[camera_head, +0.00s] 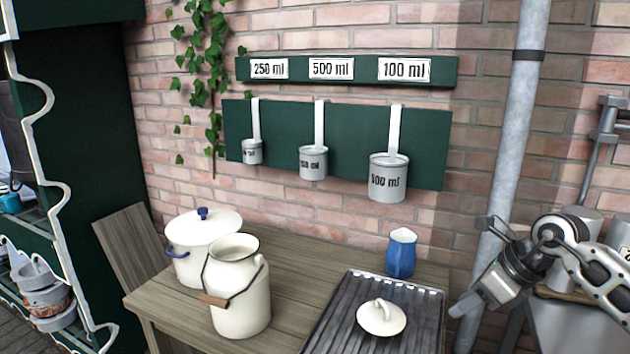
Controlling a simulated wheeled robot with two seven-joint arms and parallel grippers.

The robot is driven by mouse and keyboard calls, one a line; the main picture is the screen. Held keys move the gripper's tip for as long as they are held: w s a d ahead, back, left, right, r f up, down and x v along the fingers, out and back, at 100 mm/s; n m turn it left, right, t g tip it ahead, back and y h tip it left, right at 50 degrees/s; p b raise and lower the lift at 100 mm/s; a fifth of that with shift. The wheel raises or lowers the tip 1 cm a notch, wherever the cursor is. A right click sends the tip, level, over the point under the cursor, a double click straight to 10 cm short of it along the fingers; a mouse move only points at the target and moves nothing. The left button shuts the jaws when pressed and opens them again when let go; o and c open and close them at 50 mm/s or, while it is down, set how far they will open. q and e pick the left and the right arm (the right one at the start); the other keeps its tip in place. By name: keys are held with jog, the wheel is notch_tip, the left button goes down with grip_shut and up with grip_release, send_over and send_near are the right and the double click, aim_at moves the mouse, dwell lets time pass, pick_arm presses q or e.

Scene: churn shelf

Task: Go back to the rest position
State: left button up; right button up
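My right gripper (466,304) is at the right side, in front of the grey pipe and to the right of the dark ribbed tray. Its fingers point down and left, and I see nothing held between them. The angle does not show whether the fingers are apart or together. My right arm comes in from the right edge. My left gripper is out of view. Three measuring ladles hang on the green board: a small one (252,152), a middle one (313,163) and a large one (388,178).
On the wooden table (172,308) stand a white lidded pot (190,262), a cream milk can (243,300) and a blue jug (401,256). A white lid (381,318) lies on the ribbed tray (335,318). A vertical pipe (515,130) stands close to my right gripper.

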jog(key=s+a+f+m+t+y+b, duration=0.2)
jog(key=s+a+m+t+y, duration=0.3)
jog(key=a+m, duration=0.4)
jog(key=s+a+f+m+t+y+b, duration=0.2)
jog(key=s+a+m+t+y, duration=0.15)
jog(key=a+m+y, duration=0.5)
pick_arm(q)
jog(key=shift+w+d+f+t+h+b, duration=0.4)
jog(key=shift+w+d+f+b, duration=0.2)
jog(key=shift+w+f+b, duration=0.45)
pick_arm(e)
jog(key=s+d+f+m+g+h, duration=0.1)
jog(key=s+d+f+m+h, duration=0.1)
jog(key=s+f+m+h, duration=0.5)
jog(key=s+d+f+m+h, duration=0.2)
jog(key=s+f+m+h, duration=0.6)
jog(key=f+m, duration=0.6)
jog(key=m, duration=0.4)
jog(key=shift+d+f+g, duration=0.25)
jog(key=shift+d+g, duration=0.1)
jog(key=shift+d, duration=0.05)
